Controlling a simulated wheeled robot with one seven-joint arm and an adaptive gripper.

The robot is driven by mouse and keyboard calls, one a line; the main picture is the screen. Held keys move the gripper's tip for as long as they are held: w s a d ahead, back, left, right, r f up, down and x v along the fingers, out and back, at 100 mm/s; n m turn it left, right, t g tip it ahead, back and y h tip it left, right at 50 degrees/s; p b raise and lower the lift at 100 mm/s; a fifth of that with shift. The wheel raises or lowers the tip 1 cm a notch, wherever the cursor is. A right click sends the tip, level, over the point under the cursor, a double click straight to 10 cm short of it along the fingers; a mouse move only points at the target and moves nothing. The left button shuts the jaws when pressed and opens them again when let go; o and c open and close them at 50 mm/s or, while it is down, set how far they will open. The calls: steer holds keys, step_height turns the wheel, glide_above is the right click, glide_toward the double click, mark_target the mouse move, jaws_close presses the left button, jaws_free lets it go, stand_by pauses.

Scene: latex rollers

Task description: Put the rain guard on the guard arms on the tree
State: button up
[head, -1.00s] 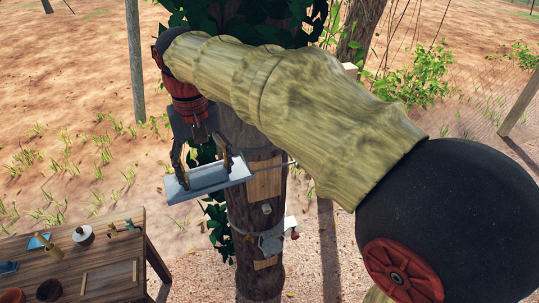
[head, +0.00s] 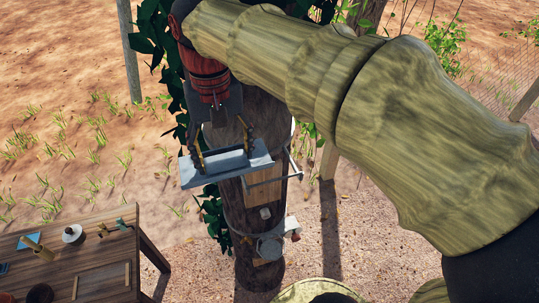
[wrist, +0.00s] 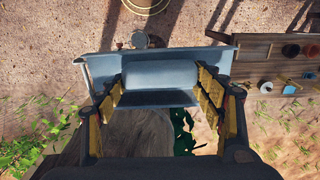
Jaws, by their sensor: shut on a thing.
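The rain guard (head: 228,171) is a grey bent metal sheet. My gripper (head: 224,156) is shut on it, with one finger toward each end, and holds it in front of the tree trunk (head: 262,225). In the wrist view the guard (wrist: 160,74) spans between the yellow-padded fingers of my gripper (wrist: 160,92). The guard arms (head: 296,168) are thin metal rods at the trunk, beside a pale tapped panel (head: 263,187). The guard's right end overlaps them in the head view; I cannot tell whether it touches. Part of the arms is hidden behind the guard.
A grey latex cup (head: 270,246) is strapped to the trunk below the panel. A wooden table (head: 100,285) with small tools and pots stands at lower left. Leafy vines (head: 212,212) hang on the trunk's left side. A post (head: 130,50) stands behind. Open ground lies around.

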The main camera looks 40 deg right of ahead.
mark_target(256, 145)
steer(key=d+f, duration=0.1)
steer(key=d, duration=0.2)
steer(key=w+d+f+p, duration=0.1)
steer(key=d, duration=0.1)
steer(key=d+f, duration=0.1)
steer(key=d, duration=0.2)
steer(key=shift+w+d+f, duration=0.25)
steer(key=shift+d+f, duration=0.05)
steer(key=shift+f, duration=0.05)
steer(key=d+f+p, duration=0.1)
steer(key=d+f, duration=0.3)
steer(key=f, duration=0.5)
steer(key=shift+w+d, duration=0.15)
steer(key=shift+w, duration=0.2)
steer(key=o, duration=1.2)
